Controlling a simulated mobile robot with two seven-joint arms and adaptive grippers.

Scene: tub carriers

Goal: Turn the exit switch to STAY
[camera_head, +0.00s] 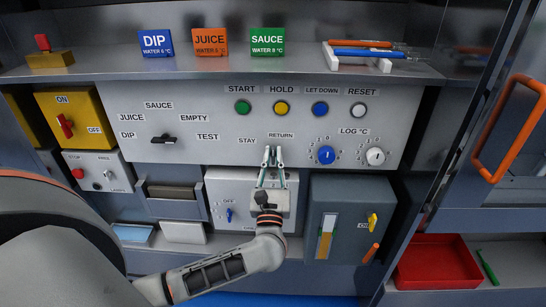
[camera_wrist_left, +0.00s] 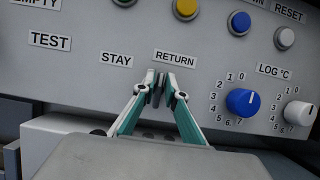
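The panel labels STAY (camera_head: 247,140) and RETURN (camera_head: 281,135) mark the exit switch's place; they also show in the left wrist view as STAY (camera_wrist_left: 116,60) and RETURN (camera_wrist_left: 174,58). My left gripper (camera_head: 273,155) reaches up to the panel just below RETURN. Its fingers in the left wrist view (camera_wrist_left: 158,88) are close together with a narrow dark piece between the tips, seemingly the exit switch's handle. The fingers hide most of the switch, so its exact angle is unclear. My right gripper is not in view.
Nearby are a black selector (camera_head: 163,138), a blue knob (camera_head: 326,155) and a white knob (camera_head: 375,156). Buttons sit above, including the yellow HOLD button (camera_head: 281,108). Boxes with switches stand below, and an orange door handle (camera_head: 508,128) is at the right.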

